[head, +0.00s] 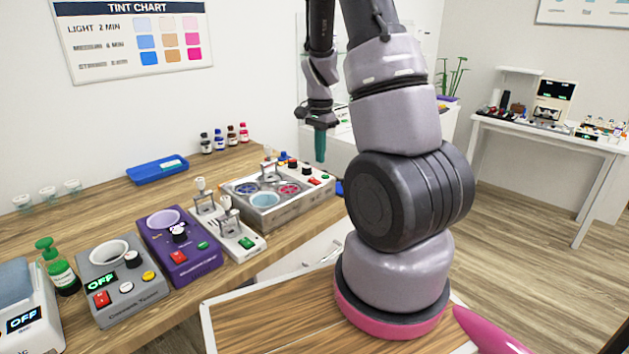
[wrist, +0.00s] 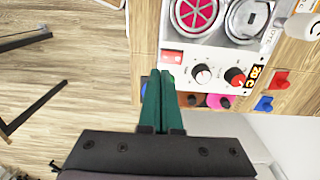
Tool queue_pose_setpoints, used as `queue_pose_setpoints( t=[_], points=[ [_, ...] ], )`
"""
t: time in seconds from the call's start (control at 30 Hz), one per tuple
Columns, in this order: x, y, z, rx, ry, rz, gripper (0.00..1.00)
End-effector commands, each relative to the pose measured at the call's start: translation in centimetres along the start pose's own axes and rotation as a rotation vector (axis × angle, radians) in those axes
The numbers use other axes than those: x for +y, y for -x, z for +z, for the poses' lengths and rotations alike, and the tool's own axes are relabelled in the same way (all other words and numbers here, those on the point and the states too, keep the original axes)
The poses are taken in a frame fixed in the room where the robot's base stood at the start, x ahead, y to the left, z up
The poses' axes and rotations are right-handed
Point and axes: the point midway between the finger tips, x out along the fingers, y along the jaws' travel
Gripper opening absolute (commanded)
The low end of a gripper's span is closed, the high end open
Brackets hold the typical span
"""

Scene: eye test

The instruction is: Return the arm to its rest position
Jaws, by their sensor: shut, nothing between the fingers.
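My arm rises from its pink-ringed base at the right of the head view, bends over at the top and hangs down to my gripper (head: 320,144). The gripper points downward with its green fingers together, beyond the right end of the wooden bench (head: 112,209). Nothing is held. In the wrist view the two green fingers of my gripper (wrist: 162,82) lie side by side. Their tips appear near the edge of the grey multi-basin machine (wrist: 200,55); I cannot tell the height gap.
The machine with round basins (head: 318,190) stands at the bench's right end. A white dual-post device (head: 240,238), a purple machine (head: 178,245) and a grey machine (head: 122,285) stand to its left. A blue tray (head: 157,169) lies behind. Floor is open at right.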

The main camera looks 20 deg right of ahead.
Motion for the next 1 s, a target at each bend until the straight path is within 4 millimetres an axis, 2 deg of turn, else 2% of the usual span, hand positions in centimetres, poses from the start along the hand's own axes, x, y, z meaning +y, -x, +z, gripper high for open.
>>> queue_pose_setpoints(
  t=[0.53,0.63,0.77,0.87,1.0],
  points=[
    [0.0,0.3,0.0,-0.001,0.0,0.0,0.0],
    [0.0,1.1,0.4,-0.003,0.012,-0.015,0.0],
    [-0.1,4.4,1.8,-0.009,0.07,-0.079,0.0],
    [0.3,8.4,3.9,-0.009,0.151,-0.156,0.0],
    [1.8,13.9,7.0,0.009,0.282,-0.264,0.0]
  ],
)
